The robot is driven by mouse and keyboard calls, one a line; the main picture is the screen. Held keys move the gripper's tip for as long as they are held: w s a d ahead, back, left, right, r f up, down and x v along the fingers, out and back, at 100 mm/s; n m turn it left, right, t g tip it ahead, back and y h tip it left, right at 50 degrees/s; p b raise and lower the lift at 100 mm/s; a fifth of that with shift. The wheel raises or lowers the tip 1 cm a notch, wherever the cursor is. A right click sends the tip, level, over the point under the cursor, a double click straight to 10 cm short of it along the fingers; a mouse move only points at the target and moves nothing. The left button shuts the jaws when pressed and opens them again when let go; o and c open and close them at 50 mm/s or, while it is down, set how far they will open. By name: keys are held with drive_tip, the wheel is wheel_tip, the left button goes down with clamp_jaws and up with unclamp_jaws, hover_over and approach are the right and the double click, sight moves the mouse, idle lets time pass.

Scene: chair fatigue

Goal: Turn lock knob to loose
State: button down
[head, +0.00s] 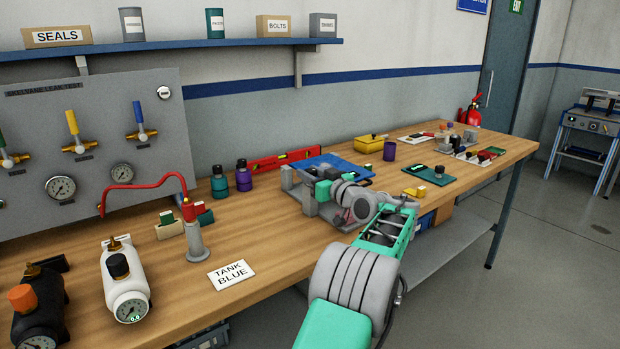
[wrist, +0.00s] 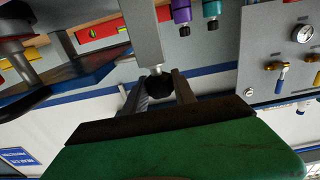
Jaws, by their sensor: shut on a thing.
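The lock knob (wrist: 158,84) is a dark round knob at the end of a grey bar (wrist: 145,35) in the wrist view. The two fingers of my gripper (wrist: 157,93) stand on either side of it, shut on it. In the head view my gripper (head: 312,182) is at the grey fixture (head: 300,203) with the blue plate (head: 333,166) on the workbench. My gripper and arm hide the knob there. I cannot read any mark for the knob's loose or locked position.
A red level (head: 284,160) lies behind the fixture. Teal (head: 219,184) and purple (head: 243,177) bottles stand to its left. A yellow box (head: 370,143) and a purple cup (head: 390,150) are to the right. A gauge panel (head: 90,150) stands at the left. Bare bench lies in front.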

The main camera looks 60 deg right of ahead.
drive_tip(key=shift+s+d+r+n+t+y+p, duration=0.15)
drive_tip(key=shift+n+t+y+p, duration=0.3)
drive_tip(key=shift+y+p, duration=0.35)
drive_tip(key=shift+n+t+y+p, duration=0.35)
drive_tip(key=shift+n+y+p, duration=0.3)
drive_tip(key=shift+y+p, duration=0.3)
drive_tip(key=shift+f+n+y+p, duration=0.2)
drive_tip(key=shift+n+y+p, duration=0.1)
drive_tip(key=shift+y+p, duration=0.2)
drive_tip(key=c, duration=1)
unclamp_jaws()
drive_tip(key=shift+w, duration=0.2)
